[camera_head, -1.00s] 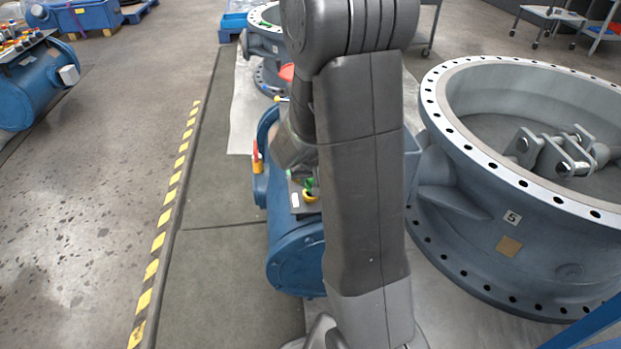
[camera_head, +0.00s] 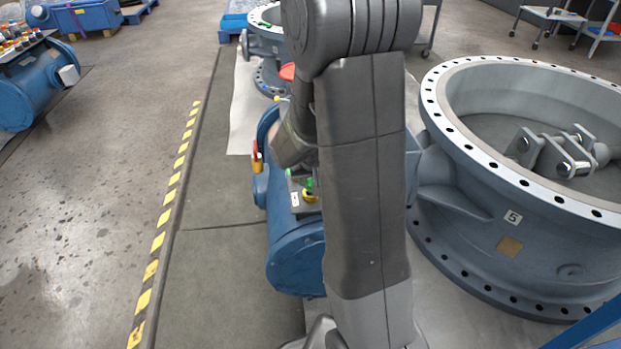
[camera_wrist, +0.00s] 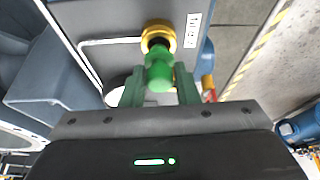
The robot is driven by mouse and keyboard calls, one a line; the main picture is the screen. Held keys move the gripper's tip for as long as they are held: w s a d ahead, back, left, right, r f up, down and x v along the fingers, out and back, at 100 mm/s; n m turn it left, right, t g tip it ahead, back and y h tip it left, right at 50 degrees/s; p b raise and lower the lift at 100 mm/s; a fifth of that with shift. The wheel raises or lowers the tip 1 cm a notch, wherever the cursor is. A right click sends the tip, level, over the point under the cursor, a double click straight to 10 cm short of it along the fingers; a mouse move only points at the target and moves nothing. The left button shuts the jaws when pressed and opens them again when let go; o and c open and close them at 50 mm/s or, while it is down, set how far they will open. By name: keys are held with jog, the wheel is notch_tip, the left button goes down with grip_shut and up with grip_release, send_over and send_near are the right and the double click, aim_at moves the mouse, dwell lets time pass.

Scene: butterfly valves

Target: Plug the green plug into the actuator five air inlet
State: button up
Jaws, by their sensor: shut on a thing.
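My gripper (camera_wrist: 160,76) is shut on the green plug (camera_wrist: 159,71), which sits between its two fingers in the wrist view. The plug's far end points at a brass-yellow ring with a dark opening, the air inlet (camera_wrist: 158,32), and overlaps its lower edge in the picture. I cannot tell whether the plug is inside the opening or just in front of it. In the head view, the blue actuator (camera_head: 292,255) stands beside the valve marked 5 (camera_head: 470,240). The green plug (camera_head: 309,184) shows just above the yellow inlet ring (camera_head: 310,196); my arm hides the gripper there.
A white label (camera_wrist: 192,30) is beside the inlet. A red and yellow part (camera_head: 257,158) sticks up at the actuator's left side. The large valve flange (camera_head: 440,115) stands close on the right. The floor left of the yellow-black stripe (camera_head: 165,217) is mostly clear.

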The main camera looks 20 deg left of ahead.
jog(key=shift+f+b, duration=1.05)
jog(key=shift+b, duration=0.15)
dwell(1.3)
jog(key=o, duration=1.5)
jog(key=shift+c, duration=0.2)
jog(key=shift+r, duration=0.15)
jog(key=shift+r+p, duration=2.9)
jog(key=shift+r, duration=0.8)
jog(key=shift+f, duration=0.1)
jog(key=shift+f+b, duration=2.55)
jog(key=shift+f, duration=0.75)
